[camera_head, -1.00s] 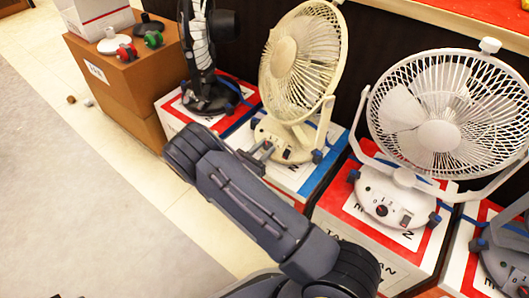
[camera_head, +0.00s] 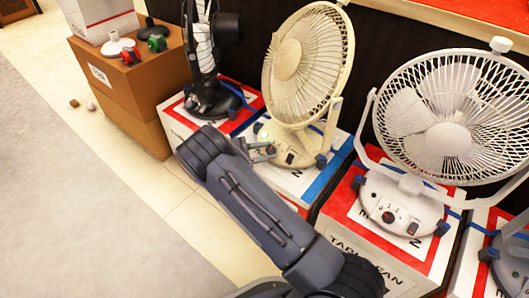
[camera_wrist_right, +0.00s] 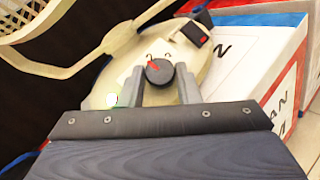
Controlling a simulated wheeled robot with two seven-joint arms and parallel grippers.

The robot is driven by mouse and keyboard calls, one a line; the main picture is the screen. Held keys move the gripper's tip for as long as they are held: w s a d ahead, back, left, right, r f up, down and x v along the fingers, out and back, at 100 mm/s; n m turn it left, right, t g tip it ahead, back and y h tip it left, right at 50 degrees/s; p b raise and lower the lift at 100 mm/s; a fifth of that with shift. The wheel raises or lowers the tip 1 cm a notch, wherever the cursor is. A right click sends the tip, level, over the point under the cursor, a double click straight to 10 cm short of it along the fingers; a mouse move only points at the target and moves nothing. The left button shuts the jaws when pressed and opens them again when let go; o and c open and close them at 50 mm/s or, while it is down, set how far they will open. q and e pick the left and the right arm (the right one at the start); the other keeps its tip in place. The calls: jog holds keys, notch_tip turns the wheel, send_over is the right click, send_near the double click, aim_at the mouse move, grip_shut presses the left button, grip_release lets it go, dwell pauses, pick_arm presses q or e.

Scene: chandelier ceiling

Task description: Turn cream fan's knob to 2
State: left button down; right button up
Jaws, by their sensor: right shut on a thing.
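The cream fan (camera_head: 308,65) stands on a box with blue and white on its top, in the middle of the head view. Its cream base also shows in the wrist view (camera_wrist_right: 103,88). The dark round knob (camera_wrist_right: 159,71) with a red pointer mark sits on that base. The pointer leans up and left in the wrist view; the numbers around it are too small to read surely. My right gripper (camera_wrist_right: 161,80) is shut on the knob, one finger on each side; it also shows at the base's front in the head view (camera_head: 270,152). My left gripper is out of view.
A white fan (camera_head: 440,115) stands on a red and white box (camera_head: 372,243) to the right. A black fan (camera_head: 203,60) stands to the left. A brown carton (camera_head: 117,78) with small parts on it is farther left. The floor at left is mostly clear.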

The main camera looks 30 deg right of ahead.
jog(key=shift+g, duration=0.3)
jog(key=o, duration=1)
